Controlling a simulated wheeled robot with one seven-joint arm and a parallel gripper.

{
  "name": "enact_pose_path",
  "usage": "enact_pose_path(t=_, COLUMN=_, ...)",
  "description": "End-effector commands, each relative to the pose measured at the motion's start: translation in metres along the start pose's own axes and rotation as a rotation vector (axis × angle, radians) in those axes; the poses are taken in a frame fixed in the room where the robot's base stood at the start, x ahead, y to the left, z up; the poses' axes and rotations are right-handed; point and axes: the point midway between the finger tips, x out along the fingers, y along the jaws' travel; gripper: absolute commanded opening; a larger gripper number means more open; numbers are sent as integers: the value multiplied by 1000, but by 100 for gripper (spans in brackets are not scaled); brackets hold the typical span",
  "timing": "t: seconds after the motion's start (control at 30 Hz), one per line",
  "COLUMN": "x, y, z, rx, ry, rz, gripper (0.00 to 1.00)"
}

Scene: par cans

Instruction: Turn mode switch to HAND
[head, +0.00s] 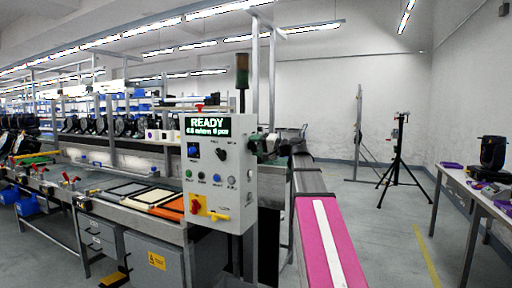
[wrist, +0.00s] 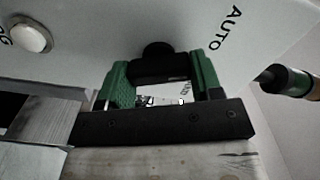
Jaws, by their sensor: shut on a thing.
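The mode switch (wrist: 158,50) is a black knob on the pale panel face, with the word AUTO printed to its right in the wrist view. My gripper (wrist: 162,82) has green fingers, one on each side of the switch's black handle, and is shut on it. No HAND label is readable, and the switch's exact setting is unclear. In the head view, the control panel (head: 216,220) is a light grey box with a READY display (head: 207,126). My gripper (head: 254,146) is at its upper right edge there, and the view of the held switch is unclear.
A white round button (wrist: 32,36) is left of the switch in the wrist view. The panel also has several small buttons and a red-and-yellow switch (head: 198,205). A workbench (head: 75,190) stands left. Open floor lies right, with a black tripod (head: 394,165) and a table (head: 465,184).

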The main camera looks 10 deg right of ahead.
Motion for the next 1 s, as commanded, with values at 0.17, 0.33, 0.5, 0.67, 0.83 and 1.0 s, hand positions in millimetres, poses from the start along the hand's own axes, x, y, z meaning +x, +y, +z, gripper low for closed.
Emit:
enact_pose_path(t=0.17, x=0, y=1, z=0, rx=167, ry=0, rz=1, gripper=36)
enact_pose_path(t=0.33, x=0, y=2, z=0, rx=329, ry=0, rz=1, gripper=36)
enact_pose_path(t=0.5, x=0, y=2, z=0, rx=490, ry=0, rz=1, gripper=36)
enact_pose_path(t=0.67, x=0, y=3, z=1, rx=642, ry=0, rz=1, gripper=36)
enact_pose_path(t=0.83, x=0, y=3, z=1, rx=794, ry=0, rz=2, gripper=36)
enact_pose_path(t=1.0, x=0, y=4, z=2, rx=925, ry=0, rz=2, gripper=36)
